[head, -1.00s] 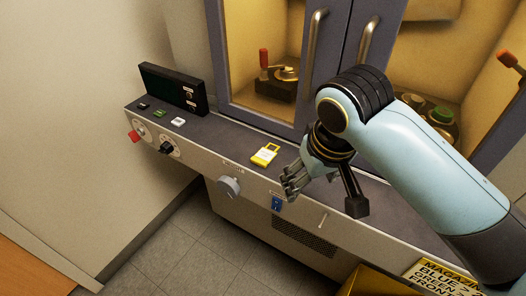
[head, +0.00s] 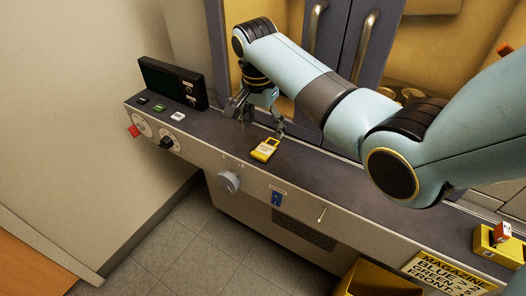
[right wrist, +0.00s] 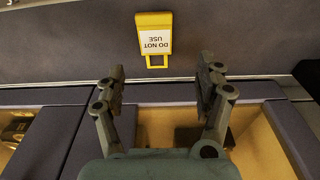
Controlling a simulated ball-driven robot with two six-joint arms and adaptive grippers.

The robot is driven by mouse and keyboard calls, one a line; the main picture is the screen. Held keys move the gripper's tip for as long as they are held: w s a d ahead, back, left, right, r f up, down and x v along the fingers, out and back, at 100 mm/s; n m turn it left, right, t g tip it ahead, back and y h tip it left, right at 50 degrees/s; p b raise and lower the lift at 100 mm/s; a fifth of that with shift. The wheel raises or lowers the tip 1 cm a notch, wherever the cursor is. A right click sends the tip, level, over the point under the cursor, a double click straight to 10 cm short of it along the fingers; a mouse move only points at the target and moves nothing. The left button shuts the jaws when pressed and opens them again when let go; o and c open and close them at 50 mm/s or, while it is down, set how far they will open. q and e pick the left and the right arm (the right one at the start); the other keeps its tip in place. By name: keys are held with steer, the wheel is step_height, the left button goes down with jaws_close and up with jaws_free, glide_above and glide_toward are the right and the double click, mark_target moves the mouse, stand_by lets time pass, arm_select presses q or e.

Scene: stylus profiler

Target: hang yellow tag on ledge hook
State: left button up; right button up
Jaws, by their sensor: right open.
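The yellow tag (head: 266,150) lies flat on the dark ledge, near its front edge. In the right wrist view the tag (right wrist: 154,38) has a white label reading "DO NOT USE", upside down, and a loop at one end. My right gripper (head: 261,119) is open and empty just behind the tag. In the right wrist view its spread fingers (right wrist: 162,68) point toward the tag, which lies beyond the fingertips, not between them. A small thin peg (head: 321,214), perhaps the ledge hook, sticks out of the front panel right of the blue switch. My left gripper is not in view.
A black box (head: 172,83), buttons and knobs stand left. A grey knob (head: 228,182) and blue switch (head: 276,199) are on the front panel.

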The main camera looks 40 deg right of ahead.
mark_target(266, 148)
steer(key=f, duration=0.6)
steer(key=shift+s+d+f, duration=0.1)
steer(key=shift+s+d, duration=0.1)
steer(key=shift+d, duration=0.1)
steer(key=c, duration=0.9)
